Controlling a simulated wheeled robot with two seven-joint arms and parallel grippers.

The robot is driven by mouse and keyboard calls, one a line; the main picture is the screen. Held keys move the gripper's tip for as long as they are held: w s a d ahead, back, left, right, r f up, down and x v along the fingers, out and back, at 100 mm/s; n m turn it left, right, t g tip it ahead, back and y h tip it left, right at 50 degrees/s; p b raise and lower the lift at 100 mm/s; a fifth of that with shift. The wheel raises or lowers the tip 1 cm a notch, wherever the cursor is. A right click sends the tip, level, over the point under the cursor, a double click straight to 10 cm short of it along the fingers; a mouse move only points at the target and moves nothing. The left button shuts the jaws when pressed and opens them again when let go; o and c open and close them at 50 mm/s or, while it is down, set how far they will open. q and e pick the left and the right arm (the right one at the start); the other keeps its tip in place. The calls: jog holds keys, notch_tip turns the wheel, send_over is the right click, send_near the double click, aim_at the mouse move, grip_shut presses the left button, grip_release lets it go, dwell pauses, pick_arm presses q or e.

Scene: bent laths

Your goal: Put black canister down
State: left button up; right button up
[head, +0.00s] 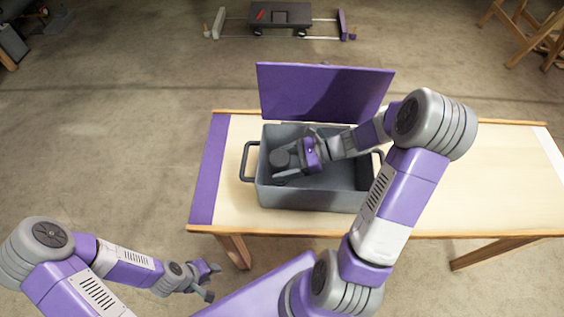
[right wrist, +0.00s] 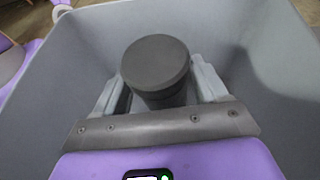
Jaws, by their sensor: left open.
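The black canister (head: 280,158) is inside the grey box (head: 310,197), in its left part. In the right wrist view its round dark lid (right wrist: 155,62) faces the camera, and it looks roughly upright. My right gripper (head: 290,157) reaches into the box from the right, with a finger on either side of the canister, seemingly shut on it. I cannot tell whether the canister's base touches the box floor. My left gripper (head: 209,281) is open and empty, low at the left, away from the table.
The box has handles and stands on a wooden table (head: 480,180) with a purple strip (head: 208,180) at its left. A purple panel (head: 320,92) rises behind the box. The tabletop to the right is clear. A dark cart (head: 280,15) stands far behind.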

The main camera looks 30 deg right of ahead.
jog(key=o, duration=0.3)
jog(key=shift+r, duration=0.1)
jog(key=shift+d+r, duration=0.15)
jog(key=shift+r, duration=0.1)
jog(key=p+v, duration=0.3)
jog(key=v, duration=0.8)
jog(key=shift+s+d+r, duration=0.15)
jog(key=shift+s+d, duration=0.05)
jog(key=shift+d, duration=0.05)
